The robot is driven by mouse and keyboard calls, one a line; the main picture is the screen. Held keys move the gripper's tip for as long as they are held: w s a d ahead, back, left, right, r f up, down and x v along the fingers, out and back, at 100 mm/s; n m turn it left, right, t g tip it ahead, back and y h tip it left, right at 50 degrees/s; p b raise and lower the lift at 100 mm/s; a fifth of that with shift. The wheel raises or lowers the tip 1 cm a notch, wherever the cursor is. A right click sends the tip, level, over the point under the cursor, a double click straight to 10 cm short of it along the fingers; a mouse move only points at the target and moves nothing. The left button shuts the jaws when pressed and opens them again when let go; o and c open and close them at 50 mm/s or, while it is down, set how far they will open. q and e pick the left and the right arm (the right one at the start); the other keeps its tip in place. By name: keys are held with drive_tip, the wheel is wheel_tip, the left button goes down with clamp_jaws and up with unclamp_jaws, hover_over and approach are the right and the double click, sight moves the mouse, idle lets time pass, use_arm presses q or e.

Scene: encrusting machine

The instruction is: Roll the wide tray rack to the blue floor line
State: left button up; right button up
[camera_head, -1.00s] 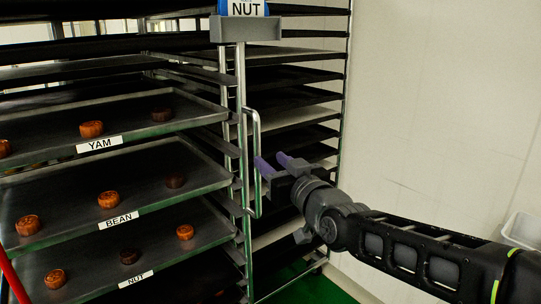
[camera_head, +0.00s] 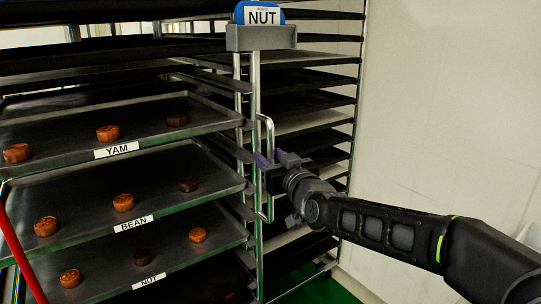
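The tray rack (camera_head: 255,95) is a tall metal frame with several dark trays, filling the left and middle of the view. A vertical metal bar handle (camera_head: 269,135) stands on its near upright. My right gripper (camera_head: 270,160) is at this handle, with its purple-tipped fingers around mid-height of the bar. The fingers look apart, one on each side of the bar; their contact with it is partly hidden. My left gripper is not in view. No blue floor line shows.
Labelled trays hold round pastries, such as the YAM tray (camera_head: 60,140) and the BEAN tray (camera_head: 85,215). A pale wall (camera_head: 450,100) is at right. Green floor (camera_head: 325,290) shows below. A red bar (camera_head: 20,250) crosses lower left.

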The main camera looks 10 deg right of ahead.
clamp_jaws()
idle(0.4)
idle(1.1)
